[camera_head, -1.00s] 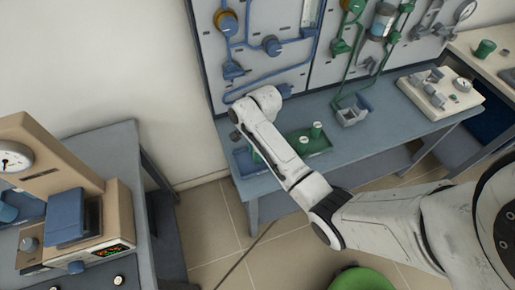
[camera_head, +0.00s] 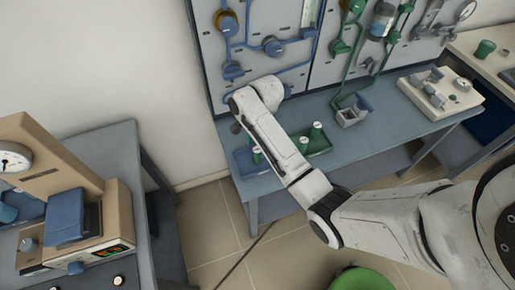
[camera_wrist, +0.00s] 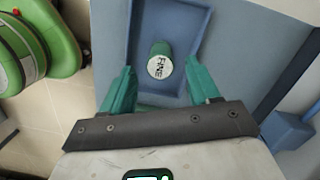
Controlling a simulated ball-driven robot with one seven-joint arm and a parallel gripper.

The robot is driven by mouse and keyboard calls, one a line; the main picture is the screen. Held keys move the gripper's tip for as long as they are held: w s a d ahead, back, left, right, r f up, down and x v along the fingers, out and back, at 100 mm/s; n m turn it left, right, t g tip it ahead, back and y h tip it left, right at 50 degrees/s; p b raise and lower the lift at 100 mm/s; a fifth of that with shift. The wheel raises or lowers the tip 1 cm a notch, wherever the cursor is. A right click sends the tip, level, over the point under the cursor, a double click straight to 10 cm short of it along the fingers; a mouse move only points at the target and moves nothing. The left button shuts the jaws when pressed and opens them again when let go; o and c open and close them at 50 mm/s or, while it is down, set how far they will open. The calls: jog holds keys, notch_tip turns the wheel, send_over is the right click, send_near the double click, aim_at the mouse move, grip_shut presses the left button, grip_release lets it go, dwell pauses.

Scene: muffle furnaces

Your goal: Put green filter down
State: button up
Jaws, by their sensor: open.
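A green filter (camera_wrist: 161,64) with a white cap marked "FINE" stands in a blue tray (camera_wrist: 197,12) in the wrist view. In the head view, this filter (camera_head: 257,155) shows beside my arm in the blue tray (camera_head: 241,160). My gripper (camera_wrist: 159,76) is open. Its green fingers are on either side of the filter's near end, with gaps, and do not touch it. In the head view the gripper is hidden behind my arm.
A green tray (camera_head: 322,148) with two green, white-topped pieces stands right of the blue tray on the blue-grey bench (camera_head: 375,135). A panel (camera_head: 290,75) with pipes rises behind. A green round stool seat (camera_head: 362,280) is on the floor.

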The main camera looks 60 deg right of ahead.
notch_tip(320, 180, up, 9)
jog(key=d+p, duration=0.1)
jog(key=p, duration=0.2)
jog(key=s+a+f+n, duration=0.5)
jog(key=s+a+n, duration=0.35)
jog(key=a, duration=0.35)
jog(key=s+a+r+n+h, duration=0.1)
jog(key=s+a+n, duration=0.1)
jog(key=s+n, duration=0.9)
jog(key=shift+s+a+r+t+h, duration=0.25)
jog(key=shift+r+t+h, duration=0.05)
jog(key=shift+t, duration=0.1)
